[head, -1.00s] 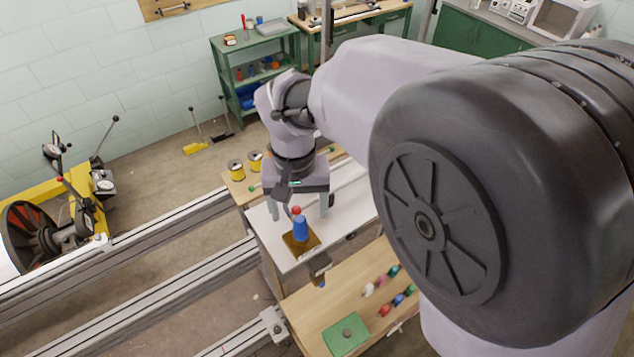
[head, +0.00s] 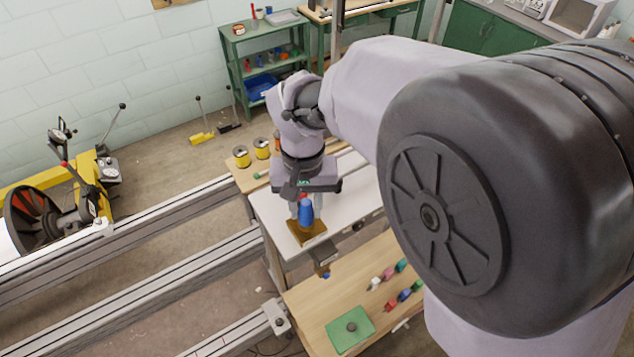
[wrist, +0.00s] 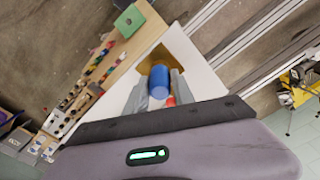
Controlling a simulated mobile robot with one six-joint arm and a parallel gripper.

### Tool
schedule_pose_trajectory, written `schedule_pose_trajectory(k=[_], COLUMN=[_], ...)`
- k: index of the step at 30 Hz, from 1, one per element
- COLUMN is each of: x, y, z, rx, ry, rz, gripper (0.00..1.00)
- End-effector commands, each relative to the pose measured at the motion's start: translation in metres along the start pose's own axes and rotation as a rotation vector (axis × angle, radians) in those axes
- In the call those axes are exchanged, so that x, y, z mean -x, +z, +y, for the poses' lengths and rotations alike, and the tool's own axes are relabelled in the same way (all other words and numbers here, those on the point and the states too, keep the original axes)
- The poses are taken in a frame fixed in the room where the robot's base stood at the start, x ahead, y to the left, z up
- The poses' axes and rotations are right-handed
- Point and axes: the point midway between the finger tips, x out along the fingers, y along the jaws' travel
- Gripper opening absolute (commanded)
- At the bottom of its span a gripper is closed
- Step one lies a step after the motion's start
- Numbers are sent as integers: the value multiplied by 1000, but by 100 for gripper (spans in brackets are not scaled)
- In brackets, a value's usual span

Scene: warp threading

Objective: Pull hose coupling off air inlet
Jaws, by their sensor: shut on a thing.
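The hose coupling is a blue cylinder (head: 306,213) standing upright over a brown-gold base plate (head: 307,233) on the white table. A small red part (head: 303,197) shows beside its top; in the wrist view the red part (wrist: 171,100) lies to the right of the blue coupling (wrist: 158,82). My gripper (head: 307,207) comes down from above with its fingers on either side of the coupling. In the wrist view the fingers (wrist: 159,88) are shut on the blue body. The air inlet under the coupling is hidden.
Yellow spools (head: 241,157) stand behind the white table (head: 270,207). Metal rails (head: 140,290) run on the left. A green shelf (head: 265,65) stands at the back.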

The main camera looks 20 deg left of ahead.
Motion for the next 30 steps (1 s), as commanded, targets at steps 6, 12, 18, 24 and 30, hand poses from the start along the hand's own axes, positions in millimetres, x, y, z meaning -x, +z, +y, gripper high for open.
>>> schedule_pose_trajectory(k=[6,12,18,24,30], x=[18,38,58,60,60], y=[0,0,0,0,0], z=[0,0,0,0,0], rx=[0,0,0,0,0], ry=[0,-1,-1,0,0], rz=[1,2,1,1,0], gripper=[1,1,1,1,1])
